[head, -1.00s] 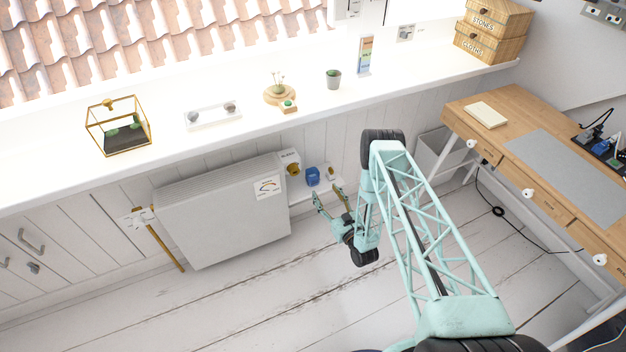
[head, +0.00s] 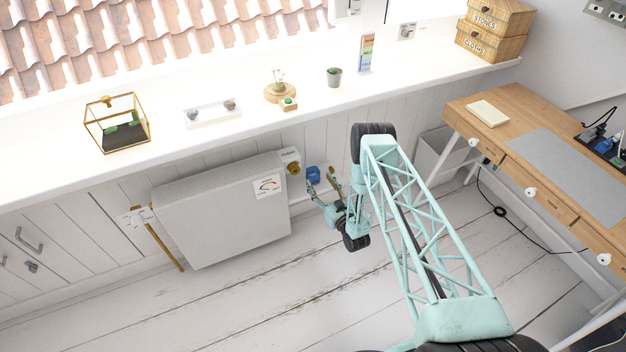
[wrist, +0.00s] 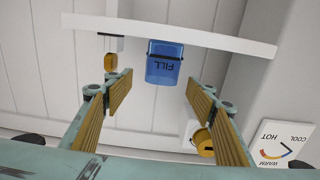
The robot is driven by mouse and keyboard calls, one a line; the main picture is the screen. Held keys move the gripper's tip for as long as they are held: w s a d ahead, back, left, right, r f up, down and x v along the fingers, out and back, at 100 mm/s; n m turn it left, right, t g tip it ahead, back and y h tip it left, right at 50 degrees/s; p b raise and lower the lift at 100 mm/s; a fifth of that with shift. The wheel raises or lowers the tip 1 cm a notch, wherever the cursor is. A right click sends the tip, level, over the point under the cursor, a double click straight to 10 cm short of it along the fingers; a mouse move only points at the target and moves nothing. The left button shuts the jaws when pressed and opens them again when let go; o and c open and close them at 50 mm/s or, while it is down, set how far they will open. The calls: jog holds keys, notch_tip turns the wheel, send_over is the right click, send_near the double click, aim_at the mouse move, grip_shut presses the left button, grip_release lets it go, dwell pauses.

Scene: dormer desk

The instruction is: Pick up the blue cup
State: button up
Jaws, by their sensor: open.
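The blue cup (head: 313,174) stands on a small white shelf low on the wall, right of the radiator. It also shows in the wrist view (wrist: 165,66), upside down, with the word FILL on its side. My gripper (head: 321,188) is close to the cup on its near side. In the wrist view my gripper (wrist: 159,88) has its two ridged fingers wide apart. The cup lies beyond the fingertips, roughly centred in the gap, and nothing is between the fingers. Contact with the cup does not show.
The white shelf (wrist: 230,42) bears the cup and a small brass-coloured item (wrist: 110,62). A brass valve (wrist: 204,141) on the radiator (head: 225,215) is beside one finger. The windowsill (head: 365,93) overhangs above. The wooden desk (head: 460,105) stands at right.

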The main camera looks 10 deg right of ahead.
aim_at(313, 172)
jog(key=shift+x, duration=0.85)
jog(key=shift+b+x, duration=1.1)
jog(key=shift+x, duration=1.55)
jog(key=shift+a, duration=0.15)
jog(key=shift+c, duration=0.2)
jog(key=c, duration=0.9)
jog(key=shift+r, duration=0.15)
notch_tip(313, 172, up, 18)
jog(key=p, duration=0.4)
